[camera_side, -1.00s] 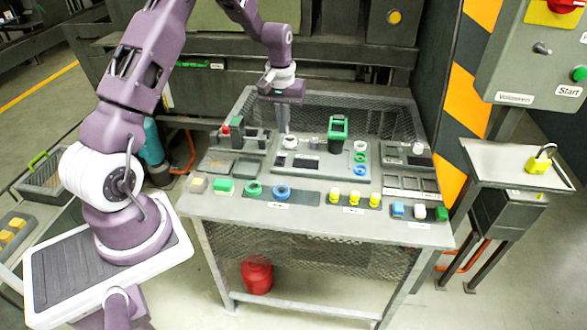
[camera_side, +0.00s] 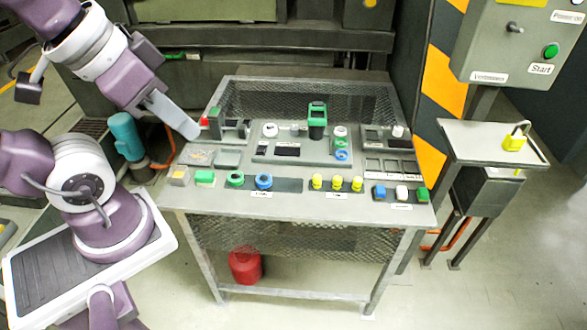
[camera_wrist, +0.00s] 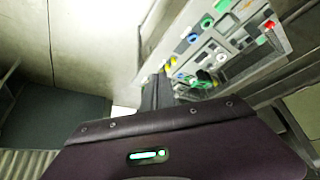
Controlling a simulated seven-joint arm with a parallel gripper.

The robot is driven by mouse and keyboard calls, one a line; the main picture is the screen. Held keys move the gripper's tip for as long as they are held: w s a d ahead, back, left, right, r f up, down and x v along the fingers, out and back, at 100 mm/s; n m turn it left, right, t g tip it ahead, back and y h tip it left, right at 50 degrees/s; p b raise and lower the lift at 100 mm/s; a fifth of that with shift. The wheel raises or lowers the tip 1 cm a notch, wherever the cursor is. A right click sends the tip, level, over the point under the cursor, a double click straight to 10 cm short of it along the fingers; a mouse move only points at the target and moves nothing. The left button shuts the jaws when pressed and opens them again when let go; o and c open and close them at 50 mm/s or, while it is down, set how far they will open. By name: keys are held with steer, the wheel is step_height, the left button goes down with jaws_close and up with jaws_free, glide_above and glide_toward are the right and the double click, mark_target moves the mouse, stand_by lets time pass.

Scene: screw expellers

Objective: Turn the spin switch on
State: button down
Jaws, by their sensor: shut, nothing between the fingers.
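A grey control box (camera_side: 518,50) at the upper right of the side view carries a small dark knob switch (camera_side: 514,27) and a green button (camera_side: 551,51) above a "Start" label. No label reading "spin" is legible, so I cannot tell for sure which control is the spin switch. My gripper (camera_side: 190,130) is at the back left corner of the workbench, far left of the control box. It is shut and empty, its fingers angled down to the right. In the wrist view its fingers (camera_wrist: 157,92) point towards the bench. The control box is not recognisable there.
The workbench (camera_side: 300,212) holds several coloured parts, including green and blue rings, yellow pieces and a dark green-topped container (camera_side: 317,120). A side shelf (camera_side: 480,140) with a yellow padlock (camera_side: 515,141) stands below the control box. A teal cylinder (camera_side: 125,135) stands left of the bench.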

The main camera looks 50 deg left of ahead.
steer(key=w+a+r+n+g, duration=0.2)
steer(key=w+n, duration=0.4)
steer(key=w, duration=0.2)
steer(key=n+g+h, duration=0.1)
steer(key=n+g, duration=0.4)
steer(key=n, duration=1.6)
glide_above(261, 151)
steer(key=w+a, duration=0.1)
step_height(261, 151, down, 22)
steer(key=shift+w+a+r, duration=0.1)
steer(key=shift+a+r, duration=0.05)
steer(key=shift+a, duration=0.05)
steer(key=f, duration=0.4)
steer(key=d+f, duration=0.1)
steer(key=f, duration=0.4)
steer(key=s+f, duration=0.1)
steer(key=f, duration=0.4)
steer(key=shift+s+d, duration=0.1)
steer(key=shift+d, duration=0.05)
